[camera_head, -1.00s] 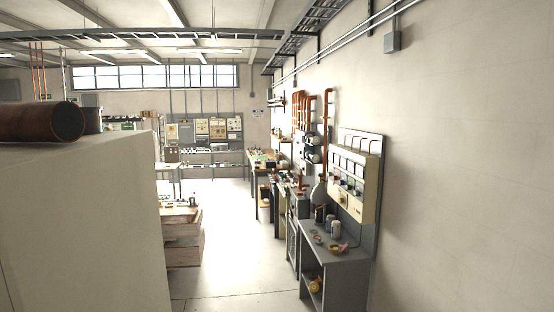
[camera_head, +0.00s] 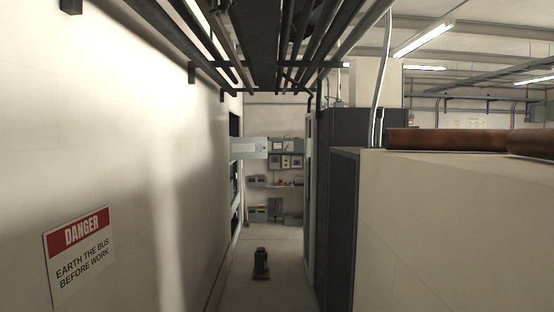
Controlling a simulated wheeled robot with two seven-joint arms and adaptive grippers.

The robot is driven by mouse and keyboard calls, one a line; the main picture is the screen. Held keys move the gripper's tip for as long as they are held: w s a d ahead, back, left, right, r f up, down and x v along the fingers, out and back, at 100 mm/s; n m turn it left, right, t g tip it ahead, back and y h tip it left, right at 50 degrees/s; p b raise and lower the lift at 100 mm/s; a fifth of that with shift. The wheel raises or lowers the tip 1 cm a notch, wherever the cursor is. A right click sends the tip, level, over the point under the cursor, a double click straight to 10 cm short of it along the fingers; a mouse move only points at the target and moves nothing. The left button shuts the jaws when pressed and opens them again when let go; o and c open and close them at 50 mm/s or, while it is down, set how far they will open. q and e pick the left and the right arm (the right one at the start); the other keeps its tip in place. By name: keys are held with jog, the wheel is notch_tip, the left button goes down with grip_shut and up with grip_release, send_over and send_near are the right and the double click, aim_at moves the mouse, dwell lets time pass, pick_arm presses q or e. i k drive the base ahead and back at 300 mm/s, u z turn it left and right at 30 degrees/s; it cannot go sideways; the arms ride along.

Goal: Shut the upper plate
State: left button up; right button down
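A light grey plate or panel (camera_head: 249,146) juts out from the left wall partway down a narrow aisle, at the upper part of dark openings (camera_head: 235,185) in that wall. It looks like a swung-open cover, and a pale label shows on it. I cannot tell for certain that it is the upper plate. Neither of my grippers is in view.
The aisle floor (camera_head: 250,285) is clear except for a small dark object (camera_head: 261,263) standing in it. Dark cabinets (camera_head: 342,225) and a cream cabinet (camera_head: 460,230) line the right. A danger sign (camera_head: 80,252) hangs on the left wall.

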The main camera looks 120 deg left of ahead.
aim_at(240, 148)
jog(key=u, duration=0.75)
jog(key=i, duration=4.2)
jog(key=u, duration=1.45)
jog(key=i, duration=2.05)
jog(key=u, duration=1.85)
jog(key=i, duration=1.3)
